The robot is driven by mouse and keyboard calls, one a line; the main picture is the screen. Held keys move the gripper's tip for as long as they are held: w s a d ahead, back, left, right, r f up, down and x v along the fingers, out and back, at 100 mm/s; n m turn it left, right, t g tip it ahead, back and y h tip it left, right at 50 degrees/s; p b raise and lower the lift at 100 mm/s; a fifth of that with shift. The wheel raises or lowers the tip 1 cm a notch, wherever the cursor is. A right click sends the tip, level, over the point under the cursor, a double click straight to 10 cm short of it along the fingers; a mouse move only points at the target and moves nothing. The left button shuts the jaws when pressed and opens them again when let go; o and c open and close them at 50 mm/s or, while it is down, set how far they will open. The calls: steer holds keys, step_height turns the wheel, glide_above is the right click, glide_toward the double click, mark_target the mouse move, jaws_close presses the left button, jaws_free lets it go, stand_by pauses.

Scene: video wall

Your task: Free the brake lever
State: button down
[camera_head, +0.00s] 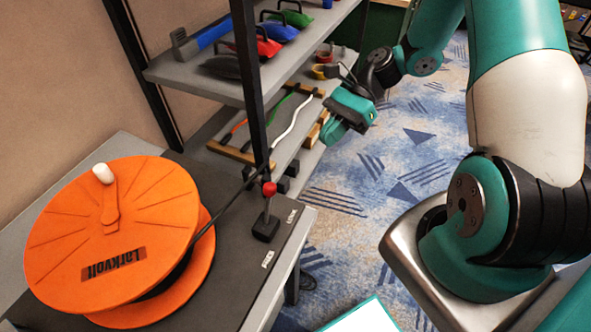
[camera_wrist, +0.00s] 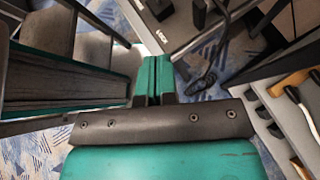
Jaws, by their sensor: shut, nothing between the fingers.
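The brake lever (camera_head: 268,190) has a red ball knob on a short stem. It rises from a black base (camera_head: 265,229) on the bench, beside the orange Larkvolt reel (camera_head: 70,225), and looks about upright. Two small white labels lie near it, one toward the near side (camera_head: 268,259) and one toward the far side (camera_head: 291,216); I cannot read them surely. My gripper (camera_head: 331,130) is past the bench's right end, up and right of the lever and apart from it. In the wrist view its green fingers (camera_wrist: 153,80) are together and empty.
A black cable runs from the reel past the dark shelf post (camera_head: 252,90). Patterned carpet (camera_head: 400,150) is open right of the bench (camera_head: 285,262).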

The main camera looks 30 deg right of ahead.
glide_toward(268, 207)
steer(key=shift+a+f+p, duration=0.25)
steer(key=shift+a+p, duration=0.05)
steer(key=shift+a, duration=0.45)
steer(key=shift+a+f+p, duration=0.2)
steer(key=shift+a+p, duration=0.05)
steer(key=shift+a, duration=0.5)
